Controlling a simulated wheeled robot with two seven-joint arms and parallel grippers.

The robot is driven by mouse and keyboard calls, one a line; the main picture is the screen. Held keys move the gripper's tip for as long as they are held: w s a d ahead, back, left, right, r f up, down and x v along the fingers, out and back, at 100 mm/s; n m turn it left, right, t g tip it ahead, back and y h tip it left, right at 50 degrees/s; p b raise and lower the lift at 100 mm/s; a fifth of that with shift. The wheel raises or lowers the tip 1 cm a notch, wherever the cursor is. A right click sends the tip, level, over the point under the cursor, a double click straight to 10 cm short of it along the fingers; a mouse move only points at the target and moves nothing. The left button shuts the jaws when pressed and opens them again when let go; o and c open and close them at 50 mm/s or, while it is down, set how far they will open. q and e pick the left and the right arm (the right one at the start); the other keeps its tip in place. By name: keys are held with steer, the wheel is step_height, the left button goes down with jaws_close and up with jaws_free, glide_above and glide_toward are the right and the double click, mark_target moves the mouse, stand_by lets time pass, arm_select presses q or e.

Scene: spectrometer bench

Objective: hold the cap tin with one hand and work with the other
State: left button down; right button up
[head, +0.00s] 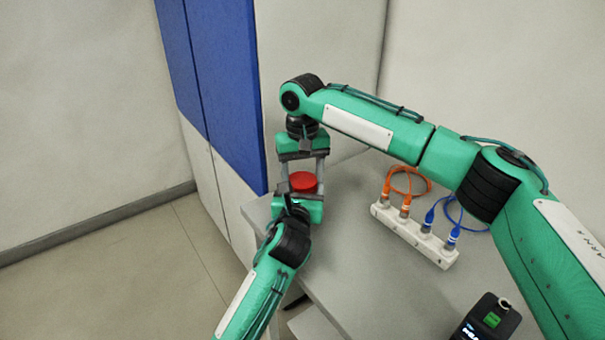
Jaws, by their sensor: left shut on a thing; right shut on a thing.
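The cap tin, as I take it, is the round red thing (303,182) between my two grippers, near the left corner of the bench. My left gripper (299,196) reaches it from the near side and is shut on it. My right gripper (303,172) comes from the far side, with a grey finger on either side of the red, and is shut on it too. The grippers hide most of the tin's sides. I cannot tell whether the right fingers hold its lid or its body.
A white block (413,237) on the grey bench (365,285) holds orange cables (408,182) and blue cables (450,217). A black device (487,322) with a green patch stands at the near right. A blue and white cabinet (215,85) stands behind on the left.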

mark_target(303, 180)
steer(key=n, duration=0.6)
steer(key=shift+r, duration=0.15)
stand_by(0.6)
steer(key=shift+r, duration=0.95)
steer(key=shift+r, duration=0.1)
steer(key=shift+r, duration=1.95)
arm_select(q)
steer(key=shift+c, duration=1.2)
jaws_free()
